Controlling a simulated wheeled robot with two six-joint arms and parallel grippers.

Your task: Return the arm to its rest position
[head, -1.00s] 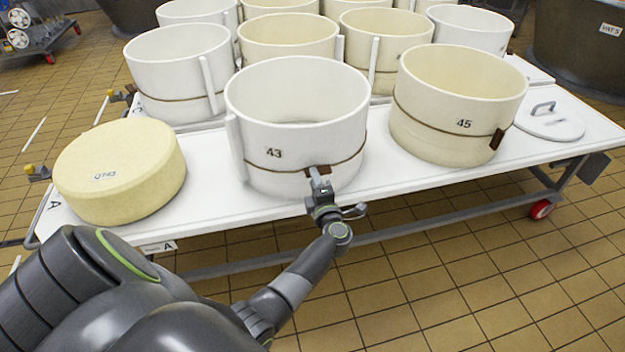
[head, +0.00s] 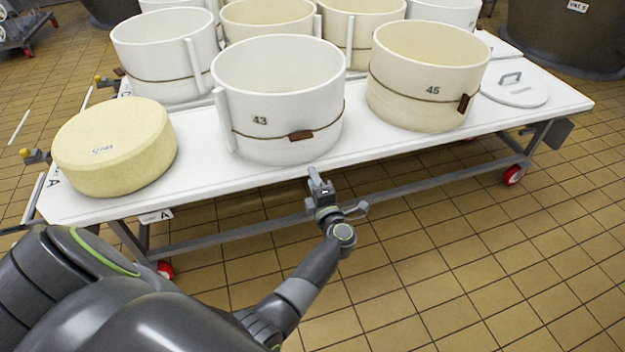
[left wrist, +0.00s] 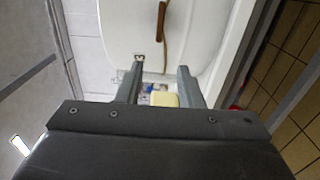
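My left gripper (head: 319,180) is just off the front edge of the white table, in front of the white mould marked 43 (head: 275,120). It is empty and apart from the mould. In the left wrist view the two fingers (left wrist: 158,78) stand apart with nothing held between them. The mould's brown cord carries a brown tag (head: 301,136), which also shows in the left wrist view (left wrist: 161,20). My left arm reaches forward from the bottom left, bent at the wrist. My right gripper is not in view.
The wheeled table (head: 385,150) also bears a cheese wheel (head: 115,150) at the left, a cream mould marked 45 (head: 425,85), a lid with a handle (head: 514,90) and several moulds behind. Copper vats (head: 570,40) stand at the back. Tiled floor is free at the right front.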

